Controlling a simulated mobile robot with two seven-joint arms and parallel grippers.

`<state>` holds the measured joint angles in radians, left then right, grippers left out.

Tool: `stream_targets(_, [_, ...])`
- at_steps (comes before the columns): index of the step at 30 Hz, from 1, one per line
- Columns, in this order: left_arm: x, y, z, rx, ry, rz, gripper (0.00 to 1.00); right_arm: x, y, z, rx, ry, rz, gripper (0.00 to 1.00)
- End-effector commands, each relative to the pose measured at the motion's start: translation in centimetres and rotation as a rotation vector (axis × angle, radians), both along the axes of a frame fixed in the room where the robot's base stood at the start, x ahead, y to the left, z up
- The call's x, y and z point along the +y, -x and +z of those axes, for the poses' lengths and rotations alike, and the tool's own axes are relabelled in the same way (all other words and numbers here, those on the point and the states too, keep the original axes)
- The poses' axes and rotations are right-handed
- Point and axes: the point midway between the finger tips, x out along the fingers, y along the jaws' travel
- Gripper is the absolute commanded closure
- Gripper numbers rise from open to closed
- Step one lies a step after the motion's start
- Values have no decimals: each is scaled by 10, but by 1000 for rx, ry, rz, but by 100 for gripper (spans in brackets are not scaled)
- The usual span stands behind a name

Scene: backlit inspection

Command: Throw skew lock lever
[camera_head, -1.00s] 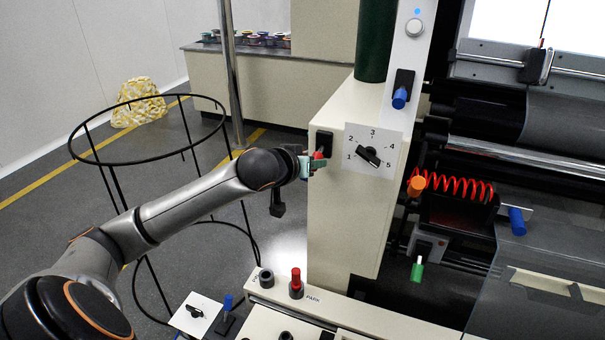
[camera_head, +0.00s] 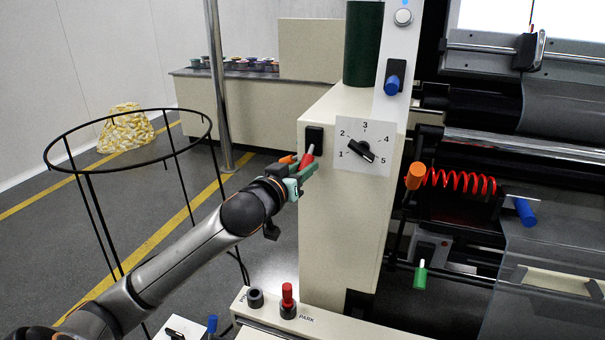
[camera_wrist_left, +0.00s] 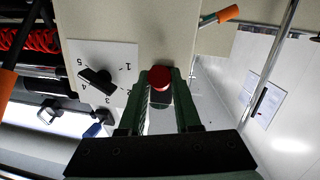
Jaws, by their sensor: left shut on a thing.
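A lever with a red handle (camera_head: 307,161) and a pale shaft comes out of a black plate (camera_head: 314,139) on the cream housing (camera_head: 345,215). It slants down and to the left. My left gripper (camera_head: 296,183) is shut on this red handle below and left of the plate. In the left wrist view the round red end of the handle (camera_wrist_left: 159,78) sits between the two green fingers. The fingers hide part of the handle. No label on this lever can be read. My right gripper is out of view.
A numbered dial (camera_head: 362,150) is right of the lever. An orange handle (camera_head: 288,160) is close behind my gripper. A black wire ring stand (camera_head: 130,140) is left of my arm. A red knob (camera_head: 287,294) stands on the lower panel. Other coloured handles and a red coil are at right.

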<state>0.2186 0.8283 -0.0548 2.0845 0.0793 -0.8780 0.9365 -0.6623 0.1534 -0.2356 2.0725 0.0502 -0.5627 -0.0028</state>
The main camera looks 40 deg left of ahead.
Motion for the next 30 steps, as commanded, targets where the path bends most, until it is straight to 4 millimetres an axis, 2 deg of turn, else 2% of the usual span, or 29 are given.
stream_targets(10, [2,0,2,-8,-5,3,100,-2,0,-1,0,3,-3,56])
stream_targets(11, [2,0,2,-8,-5,3,67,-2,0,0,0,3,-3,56])
stream_targets(19, [1,0,1,-4,-3,2,38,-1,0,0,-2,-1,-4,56])
stream_targets(30, [-1,6,1,-2,-1,-1,38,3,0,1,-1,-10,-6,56])
